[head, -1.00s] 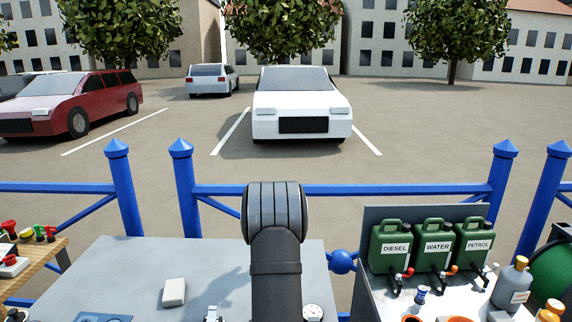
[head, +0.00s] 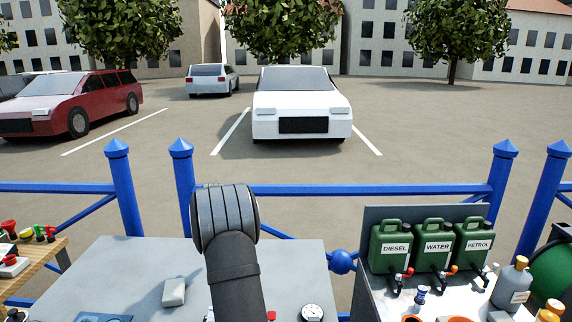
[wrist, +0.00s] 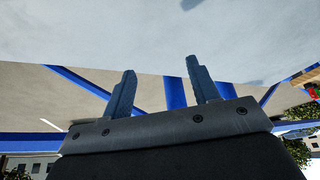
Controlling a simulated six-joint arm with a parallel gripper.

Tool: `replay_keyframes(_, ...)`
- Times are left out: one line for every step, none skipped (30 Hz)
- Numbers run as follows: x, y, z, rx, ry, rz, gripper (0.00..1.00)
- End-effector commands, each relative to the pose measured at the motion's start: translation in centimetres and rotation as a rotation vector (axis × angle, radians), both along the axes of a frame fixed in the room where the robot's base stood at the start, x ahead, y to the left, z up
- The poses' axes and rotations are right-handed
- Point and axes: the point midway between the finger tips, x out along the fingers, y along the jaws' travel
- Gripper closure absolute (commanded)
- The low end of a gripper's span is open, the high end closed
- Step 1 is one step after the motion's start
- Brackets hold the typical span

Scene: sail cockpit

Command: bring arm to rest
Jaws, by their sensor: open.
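My arm rises from the bottom of the head view over the grey table (head: 120,265), with its dark rounded joint above the table's far part. My gripper (wrist: 160,75) shows in the wrist view with its two fingers apart and nothing between them. Beyond the fingertips is a pale grey surface. In the head view the gripper itself cannot be made out.
On the right stand green canisters (head: 390,247) with taps and a grey bottle (head: 512,283). A wooden board (head: 30,270) with coloured parts is at left. A blue fence (head: 340,190) runs behind.

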Motion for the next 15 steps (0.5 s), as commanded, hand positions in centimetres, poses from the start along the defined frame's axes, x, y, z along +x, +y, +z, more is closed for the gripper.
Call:
replay_keyframes(-0.2,0.7,0.0,0.000,0.000,0.011,0.45)
replay_keyframes(-0.3,1.0,0.1,0.000,0.000,0.015,0.45)
replay_keyframes(-0.5,1.4,0.1,0.000,0.000,0.020,0.45)
replay_keyframes(-0.5,1.6,0.1,0.000,0.000,0.023,0.45)
replay_keyframes(-0.6,1.7,0.1,0.000,0.001,0.025,0.45)
replay_keyframes(-0.7,1.9,0.1,0.000,0.001,0.028,0.45)
replay_keyframes(-0.7,2.0,0.1,-0.001,0.001,0.029,0.45)
replay_keyframes(-0.7,2.1,0.1,0.000,0.001,0.030,0.45)
replay_keyframes(-0.7,2.2,0.1,-0.001,0.001,0.032,0.45)
replay_keyframes(-0.8,2.2,0.1,0.000,0.001,0.033,0.45)
replay_keyframes(-0.8,2.2,0.2,0.000,0.001,0.033,0.45)
replay_keyframes(-0.8,2.2,0.2,0.000,0.001,0.033,0.45)
replay_keyframes(-0.8,2.2,0.2,0.000,0.001,0.033,0.45)
replay_keyframes(-0.8,2.2,0.2,0.000,0.001,0.033,0.45)
replay_keyframes(-0.8,2.2,0.2,0.000,0.001,0.033,0.45)
